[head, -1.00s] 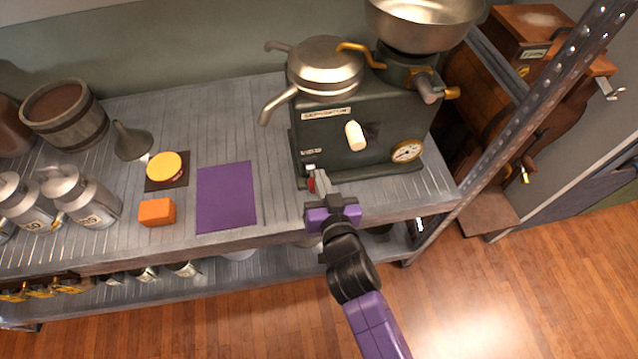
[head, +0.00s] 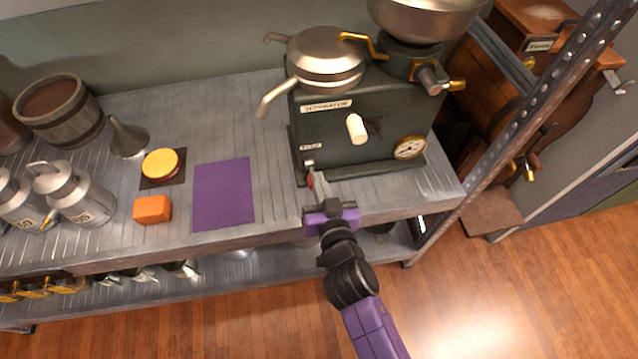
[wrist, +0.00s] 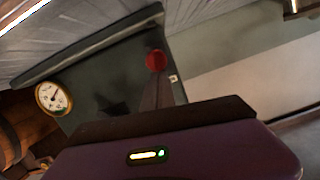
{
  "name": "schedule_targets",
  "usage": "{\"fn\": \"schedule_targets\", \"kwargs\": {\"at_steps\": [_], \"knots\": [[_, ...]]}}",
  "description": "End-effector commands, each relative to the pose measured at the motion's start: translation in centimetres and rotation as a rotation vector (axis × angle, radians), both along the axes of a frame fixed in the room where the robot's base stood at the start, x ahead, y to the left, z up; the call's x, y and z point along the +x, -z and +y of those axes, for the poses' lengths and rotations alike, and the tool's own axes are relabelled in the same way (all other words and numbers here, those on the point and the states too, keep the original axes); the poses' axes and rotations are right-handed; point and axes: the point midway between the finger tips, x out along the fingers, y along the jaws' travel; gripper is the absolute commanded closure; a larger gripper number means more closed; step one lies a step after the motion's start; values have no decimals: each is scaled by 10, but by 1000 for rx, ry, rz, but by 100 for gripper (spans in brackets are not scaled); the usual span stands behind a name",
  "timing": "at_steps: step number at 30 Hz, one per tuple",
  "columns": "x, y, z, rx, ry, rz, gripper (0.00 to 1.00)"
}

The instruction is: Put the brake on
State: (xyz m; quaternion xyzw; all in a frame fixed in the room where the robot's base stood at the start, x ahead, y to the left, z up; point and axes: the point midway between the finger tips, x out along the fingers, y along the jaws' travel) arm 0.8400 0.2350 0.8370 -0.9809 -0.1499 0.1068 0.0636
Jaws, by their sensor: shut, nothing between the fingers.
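The dark green separator machine (head: 362,152) stands on the grey shelf, with a metal bowl and spouts on top. A small lever with a red knob (head: 311,182) sits at its lower front left corner, below a small label. The red knob also shows in the wrist view (wrist: 156,61), just beyond my fingers. My gripper (head: 318,179) is shut and empty, right beside the knob. Whether it touches the knob I cannot tell. My fingers hide part of the lever, so its exact position is unclear.
A cream crank knob (head: 357,129) sticks out of the machine's front, with a gauge (head: 409,148) to its right. A purple mat (head: 224,195) and an orange block (head: 152,209) lie to the left. A perforated metal post (head: 520,115) stands on the right.

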Motion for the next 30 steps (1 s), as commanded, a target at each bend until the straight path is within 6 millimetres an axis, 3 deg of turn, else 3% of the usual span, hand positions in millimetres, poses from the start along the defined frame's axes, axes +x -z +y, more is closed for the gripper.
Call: {"fn": "schedule_targets", "kwargs": {"at_steps": [30], "knots": [[-4,24,-2,41,1,-142,100]]}}
